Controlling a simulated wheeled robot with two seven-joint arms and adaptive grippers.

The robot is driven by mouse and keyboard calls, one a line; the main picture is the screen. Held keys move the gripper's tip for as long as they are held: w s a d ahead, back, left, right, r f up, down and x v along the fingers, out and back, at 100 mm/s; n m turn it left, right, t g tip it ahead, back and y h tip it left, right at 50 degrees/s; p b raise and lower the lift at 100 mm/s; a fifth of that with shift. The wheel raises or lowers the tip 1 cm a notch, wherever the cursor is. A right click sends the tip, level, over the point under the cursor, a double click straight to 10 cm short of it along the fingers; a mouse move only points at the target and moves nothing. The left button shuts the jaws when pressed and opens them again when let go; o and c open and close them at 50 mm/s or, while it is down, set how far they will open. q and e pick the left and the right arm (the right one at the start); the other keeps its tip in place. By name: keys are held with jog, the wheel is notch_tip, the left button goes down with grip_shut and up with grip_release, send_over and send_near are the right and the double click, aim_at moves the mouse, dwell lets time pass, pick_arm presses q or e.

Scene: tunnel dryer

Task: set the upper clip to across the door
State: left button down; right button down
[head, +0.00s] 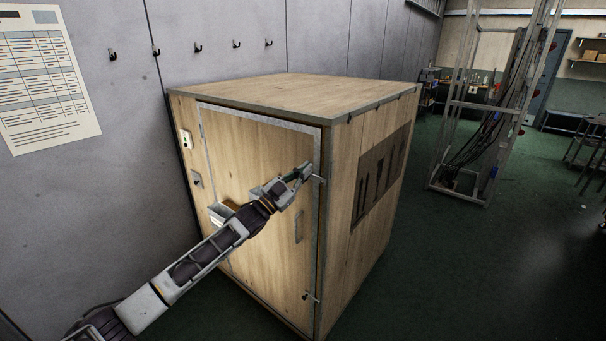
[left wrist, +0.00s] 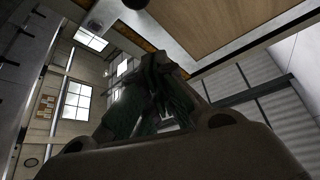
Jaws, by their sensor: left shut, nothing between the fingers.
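The dryer door (head: 255,145) is a wooden panel in a metal frame on the front of a wooden cabinet, and it looks closed. The upper clip (head: 318,179) is a small metal piece at the door's right edge, partly hidden by my gripper. My left gripper (head: 304,170) is shut and empty, its fingertips right at the upper clip; I cannot tell whether they touch. The left wrist view shows the shut fingers (left wrist: 155,80) close below a wooden panel edge (left wrist: 215,30). A lower clip (head: 310,296) sits near the door's bottom right. My right gripper is out of view.
A door handle (head: 299,226) is below my gripper, and a small tray (head: 220,213) is on the door behind my arm. The cabinet's right side has a dark slotted vent (head: 381,174). A metal frame tower (head: 480,120) stands at right. Green floor is clear between.

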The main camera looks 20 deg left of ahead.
pick_arm(q)
jog(key=b+v, duration=0.2)
jog(key=v, duration=0.8)
jog(key=shift+a+b, duration=0.2)
jog(key=shift+b, duration=0.1)
jog(key=shift+w+f, duration=0.15)
jog(key=shift+f, duration=0.05)
dwell(0.4)
